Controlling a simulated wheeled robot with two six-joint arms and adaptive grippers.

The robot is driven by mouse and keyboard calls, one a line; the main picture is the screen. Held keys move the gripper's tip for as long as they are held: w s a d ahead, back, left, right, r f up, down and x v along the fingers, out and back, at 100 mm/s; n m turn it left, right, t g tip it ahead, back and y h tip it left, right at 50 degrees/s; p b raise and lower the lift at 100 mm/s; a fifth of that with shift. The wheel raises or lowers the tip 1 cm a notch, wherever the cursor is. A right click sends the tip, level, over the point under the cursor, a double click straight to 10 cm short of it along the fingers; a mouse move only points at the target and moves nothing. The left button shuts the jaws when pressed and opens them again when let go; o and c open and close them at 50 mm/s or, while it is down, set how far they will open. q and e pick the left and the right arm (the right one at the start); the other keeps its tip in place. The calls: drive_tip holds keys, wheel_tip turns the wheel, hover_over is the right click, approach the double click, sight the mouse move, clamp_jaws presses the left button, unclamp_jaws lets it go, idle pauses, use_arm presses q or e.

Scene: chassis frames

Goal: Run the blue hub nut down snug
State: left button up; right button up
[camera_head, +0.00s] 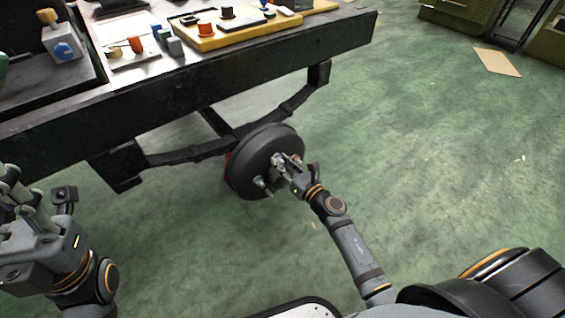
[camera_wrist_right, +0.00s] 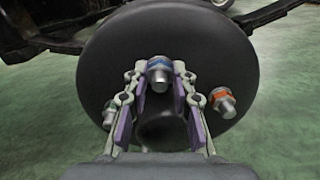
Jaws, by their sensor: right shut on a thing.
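The dark wheel hub (camera_head: 250,150) hangs under the chassis frame on its axle; its face fills the right wrist view (camera_wrist_right: 115,55). The blue hub nut (camera_wrist_right: 159,62) sits on the upper stud, whose silver end sticks out toward me. My right gripper (camera_head: 283,163) is at the hub face. In the right wrist view its fingers (camera_wrist_right: 159,78) are closed on both sides of the blue nut. The fingers partly hide it, so I cannot tell whether it touches the hub face. My left gripper (camera_head: 38,190) is at the left edge, open and empty, away from the hub.
An orange nut (camera_wrist_right: 222,96) is on the right stud, and another stud (camera_wrist_right: 108,117) shows at left. A dark bench-like frame (camera_head: 230,70) above carries a yellow tray (camera_head: 240,35) and small coloured parts.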

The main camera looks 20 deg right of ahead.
clamp_jaws()
drive_tip(key=shift+m, duration=0.3)
